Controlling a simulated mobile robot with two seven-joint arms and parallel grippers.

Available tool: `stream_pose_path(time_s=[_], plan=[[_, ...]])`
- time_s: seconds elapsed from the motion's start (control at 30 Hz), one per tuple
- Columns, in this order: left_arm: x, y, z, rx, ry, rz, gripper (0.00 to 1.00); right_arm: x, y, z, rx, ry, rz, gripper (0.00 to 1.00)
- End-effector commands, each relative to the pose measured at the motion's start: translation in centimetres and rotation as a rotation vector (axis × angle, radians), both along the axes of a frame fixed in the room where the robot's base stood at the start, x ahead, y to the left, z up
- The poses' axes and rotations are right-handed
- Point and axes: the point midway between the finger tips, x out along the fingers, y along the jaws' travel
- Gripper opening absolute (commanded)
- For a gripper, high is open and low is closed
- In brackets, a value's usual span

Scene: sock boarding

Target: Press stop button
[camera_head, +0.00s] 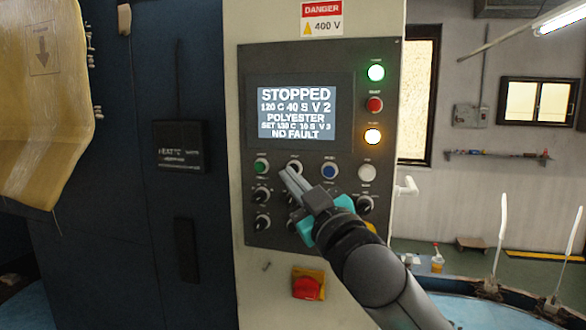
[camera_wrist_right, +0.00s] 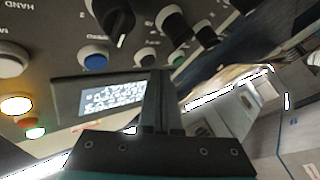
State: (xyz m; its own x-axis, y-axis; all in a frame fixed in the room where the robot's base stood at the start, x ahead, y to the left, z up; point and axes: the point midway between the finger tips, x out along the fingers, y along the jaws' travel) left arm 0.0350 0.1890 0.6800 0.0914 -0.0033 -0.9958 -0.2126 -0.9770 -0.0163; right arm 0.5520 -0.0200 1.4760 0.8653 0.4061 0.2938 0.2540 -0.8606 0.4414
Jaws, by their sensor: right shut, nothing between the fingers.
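The control panel (camera_head: 345,100) on the machine has a row of push buttons under its screen (camera_head: 297,107). The screen reads STOPPED and NO FAULT. In that row a pale button (camera_head: 294,164) sits between a green button (camera_head: 262,166) and a blue button (camera_head: 330,171); its label is too small to read. My right gripper (camera_head: 286,174) is shut and empty, its fingertips at the lower edge of the pale button. In the right wrist view the fingers (camera_wrist_right: 155,78) point at the pale button (camera_wrist_right: 147,56). I cannot tell whether they touch. My left gripper is out of view.
Black rotary knobs (camera_head: 262,195) sit below the buttons, close around my right gripper. A red emergency knob (camera_head: 306,287) on a yellow base is lower down. A white button (camera_head: 367,172) and lit green (camera_head: 376,72) and amber (camera_head: 373,136) lamps are to the right.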

Motion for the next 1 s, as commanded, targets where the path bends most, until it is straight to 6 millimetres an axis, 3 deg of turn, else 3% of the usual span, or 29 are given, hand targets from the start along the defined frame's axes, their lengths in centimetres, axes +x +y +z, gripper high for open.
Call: stream_pose_path(time_s=[0.37, 0.8, 1.0], plan=[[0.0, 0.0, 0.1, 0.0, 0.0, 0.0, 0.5, -0.4, 0.1, 0.0, 0.001, -0.002, 0.001, 0.0], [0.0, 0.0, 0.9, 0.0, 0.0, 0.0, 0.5, -4.3, 1.4, 0.1, 0.002, -0.001, 0.002, 0.0], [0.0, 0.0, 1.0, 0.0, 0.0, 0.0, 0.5, -5.0, 1.6, 0.1, 0.001, -0.002, 0.001, 0.0]])
